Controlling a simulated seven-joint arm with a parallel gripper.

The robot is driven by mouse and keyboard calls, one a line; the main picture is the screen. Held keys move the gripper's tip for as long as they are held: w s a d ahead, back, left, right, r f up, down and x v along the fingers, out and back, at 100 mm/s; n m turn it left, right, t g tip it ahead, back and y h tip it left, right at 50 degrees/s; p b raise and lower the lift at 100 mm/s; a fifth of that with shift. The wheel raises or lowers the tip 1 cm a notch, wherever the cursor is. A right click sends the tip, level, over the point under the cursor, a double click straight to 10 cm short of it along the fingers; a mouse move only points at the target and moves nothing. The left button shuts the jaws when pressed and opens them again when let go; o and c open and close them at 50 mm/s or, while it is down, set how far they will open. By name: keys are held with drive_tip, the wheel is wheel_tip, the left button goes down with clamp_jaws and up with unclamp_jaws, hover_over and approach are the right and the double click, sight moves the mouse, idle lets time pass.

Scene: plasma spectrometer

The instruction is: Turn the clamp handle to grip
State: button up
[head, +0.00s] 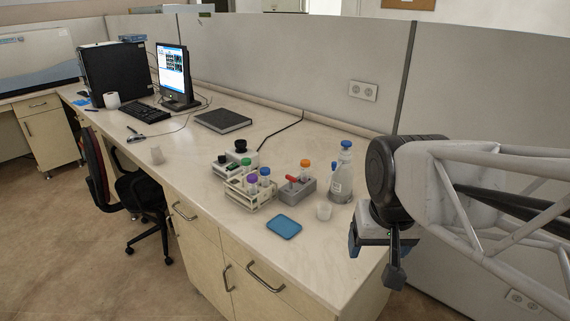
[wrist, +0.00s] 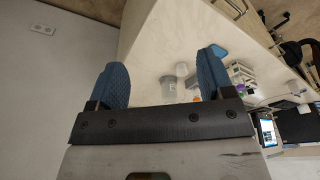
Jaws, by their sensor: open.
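A grey block (head: 296,190) with a red handle (head: 292,179) on top stands on the bench in the head view, between the tube rack and the wash bottle. The red handle looks like the clamp handle; its exact setting is too small to tell. My gripper (head: 375,258) hangs at the right end of the bench, to the right of the block and apart from it. In the wrist view its two blue-padded fingers (wrist: 162,82) are wide apart with nothing held between them. The block is not clearly visible in that view.
A wash bottle (head: 342,176) with a blue cap and a small cup (head: 324,211) stand between my gripper and the block. A tube rack (head: 250,192), a blue mat (head: 284,227) and a black-knobbed device (head: 238,152) are nearby. A partition wall (head: 300,70) runs behind.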

drive_tip(key=w+a+r+m, duration=0.1)
drive_tip(key=w+r+m, duration=0.1)
drive_tip(key=w, duration=1)
drive_tip(key=m+g, duration=0.2)
drive_tip(key=m, duration=0.4)
hover_over(291, 176)
wheel_tip(291, 176, down, 11)
drive_tip(key=shift+s+r, duration=0.1)
drive_tip(key=shift+f, duration=3.9)
drive_tip(key=c, duration=0.9)
